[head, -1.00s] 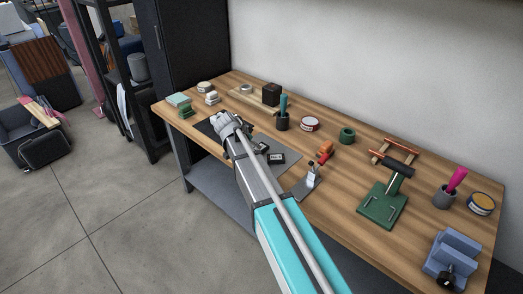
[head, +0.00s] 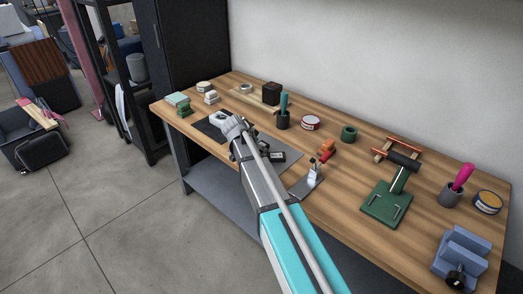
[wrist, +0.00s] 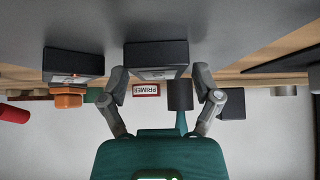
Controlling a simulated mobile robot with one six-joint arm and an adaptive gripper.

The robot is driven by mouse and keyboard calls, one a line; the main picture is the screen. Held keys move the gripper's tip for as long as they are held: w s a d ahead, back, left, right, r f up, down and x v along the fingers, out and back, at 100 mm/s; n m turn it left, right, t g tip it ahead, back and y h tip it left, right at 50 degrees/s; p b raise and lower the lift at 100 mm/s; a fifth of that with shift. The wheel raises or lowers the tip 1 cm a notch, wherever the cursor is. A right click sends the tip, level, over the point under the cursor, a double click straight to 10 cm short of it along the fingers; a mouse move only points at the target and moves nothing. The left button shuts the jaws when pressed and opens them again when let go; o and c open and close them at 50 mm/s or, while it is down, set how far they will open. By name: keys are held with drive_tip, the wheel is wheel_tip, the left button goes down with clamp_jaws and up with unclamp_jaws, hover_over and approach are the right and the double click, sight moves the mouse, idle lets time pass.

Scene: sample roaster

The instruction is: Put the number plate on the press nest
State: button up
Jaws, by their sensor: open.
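Dark pieces (head: 276,155) also show beside my arm in the head view. I cannot tell which, if any, is the number plate. The green press (head: 388,202) stands toward the right, with a black handle and small brackets on its base, probably the nest.
An orange-red tool (head: 325,152) and a white-topped item on a grey plate (head: 310,178) lie between my arm and the press. A blue vise (head: 458,258) is at the near right. Tins and a dark cup (head: 282,120) line the back.

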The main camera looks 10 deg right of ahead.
idle(0.5)
drive_tip(key=c, duration=1.1)
drive_tip(key=shift+o, duration=0.2)
drive_tip(key=shift+r, duration=0.15)
drive_tip(key=shift+r+p, duration=0.9)
drive_tip(key=shift+p, duration=0.15)
drive_tip(key=s+r+p, duration=1.1)
drive_tip(key=s, duration=0.3)
